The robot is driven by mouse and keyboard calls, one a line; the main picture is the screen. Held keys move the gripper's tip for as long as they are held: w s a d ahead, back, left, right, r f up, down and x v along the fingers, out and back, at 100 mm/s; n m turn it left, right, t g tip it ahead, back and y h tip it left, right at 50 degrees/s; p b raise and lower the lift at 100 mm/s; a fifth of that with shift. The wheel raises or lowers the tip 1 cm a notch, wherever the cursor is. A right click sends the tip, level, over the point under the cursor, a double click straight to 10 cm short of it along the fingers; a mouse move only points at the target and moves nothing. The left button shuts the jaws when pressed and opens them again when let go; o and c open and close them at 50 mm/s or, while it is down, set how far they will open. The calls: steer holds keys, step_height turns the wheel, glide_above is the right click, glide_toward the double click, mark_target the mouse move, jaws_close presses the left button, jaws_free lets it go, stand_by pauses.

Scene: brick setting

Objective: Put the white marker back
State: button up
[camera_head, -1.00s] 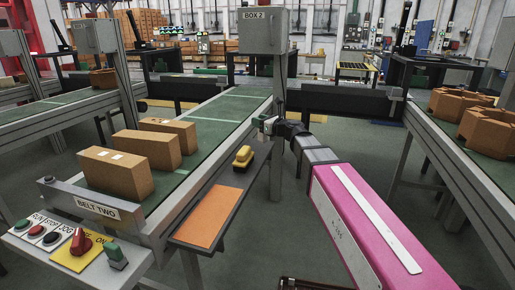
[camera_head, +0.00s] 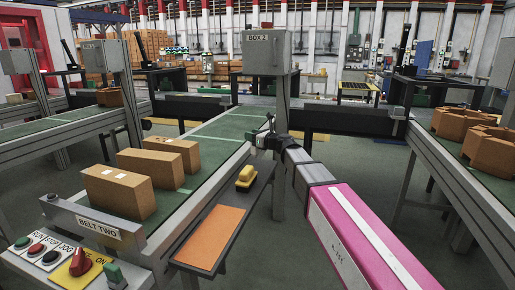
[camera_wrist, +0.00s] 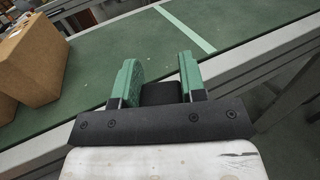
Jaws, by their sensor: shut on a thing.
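My gripper (camera_head: 262,138) is at the end of my outstretched arm, beside the near side of the post under the BOX 2 cabinet. In the wrist view its green fingers (camera_wrist: 160,75) stand a gap apart over the belt and its side rail. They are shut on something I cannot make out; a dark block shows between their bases. I cannot pick out a white marker in either view. A narrow side shelf with an orange panel (camera_head: 212,237) runs along belt two, below and left of my gripper. A yellow-topped block (camera_head: 246,175) sits at its far end.
Several brown cartons (camera_head: 120,190) stand on belt two (camera_head: 222,128). A control panel with buttons and a red knob (camera_head: 80,262) is at near left. The BOX 2 cabinet (camera_head: 266,52) and its post stand close by my gripper. Another belt with brown pieces (camera_head: 462,124) is at right.

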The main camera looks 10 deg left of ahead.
steer(key=shift+w+d+f, duration=0.3)
steer(key=shift+w+f, duration=0.05)
steer(key=shift+f, duration=0.6)
steer(key=shift+w+d+f, duration=0.3)
steer(key=shift+f, duration=0.6)
steer(key=shift+w+d+f, duration=0.3)
steer(key=shift+w+f, duration=0.05)
steer(key=shift+f, duration=0.6)
steer(key=shift+f, duration=0.1)
steer(key=o, duration=0.8)
steer(key=shift+c, duration=0.2)
